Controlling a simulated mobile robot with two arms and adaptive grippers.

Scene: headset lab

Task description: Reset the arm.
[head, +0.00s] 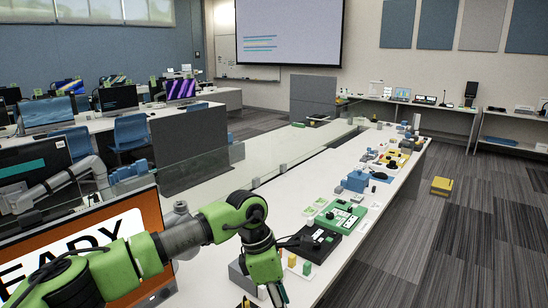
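My green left arm reaches in from the lower left, and its gripper (279,294) points down at the bottom edge of the head view. The fingertips are small and partly cut off, so I cannot tell whether they are open or shut. The gripper is beside a black panel (312,243) and small yellow and green blocks (300,264) on the long white table (352,262). A green board with controls (340,216) lies just beyond the panel. My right gripper is not in view.
An orange screen with large letters (100,235) stands behind my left arm. A blue device (356,181) and several small items line the table farther back. A yellow box (441,186) lies on the floor at right. The carpet (470,245) right of the table is mostly clear.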

